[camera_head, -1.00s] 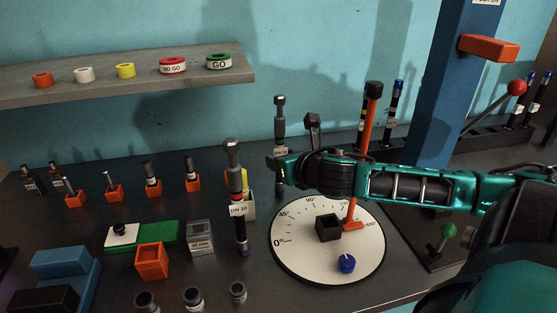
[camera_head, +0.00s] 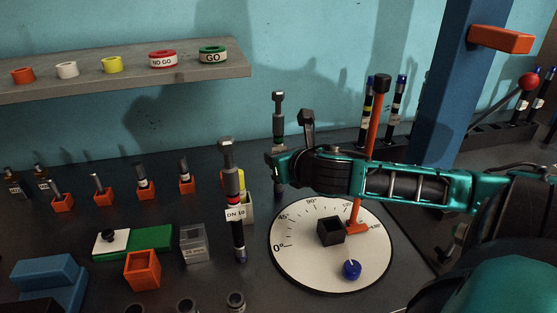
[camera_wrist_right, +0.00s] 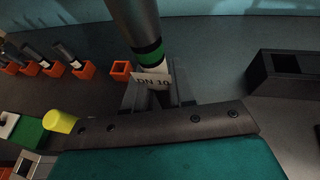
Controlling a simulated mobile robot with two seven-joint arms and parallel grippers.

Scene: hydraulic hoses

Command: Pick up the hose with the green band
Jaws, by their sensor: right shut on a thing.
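The hose with the green band (camera_wrist_right: 149,50) stands out of my right gripper (camera_wrist_right: 158,97) in the right wrist view. A tag reading DN 10 sits just below the band, between the fingers, and the gripper is shut on this hose. In the head view the same hose (camera_head: 279,110) looks upright, its upper part above my right gripper (camera_head: 277,162). A similar hose with a red band and a DN 10 tag (camera_head: 236,213) stands in front, to the left. My left gripper is not in view.
A round white dial (camera_head: 300,265) with a blue knob (camera_head: 351,269) lies under my right forearm. An orange lever (camera_head: 374,125) rises close behind the arm. A blue post (camera_head: 440,90) stands at right. Orange holders (camera_head: 143,270) and a green block (camera_head: 150,240) stand at left.

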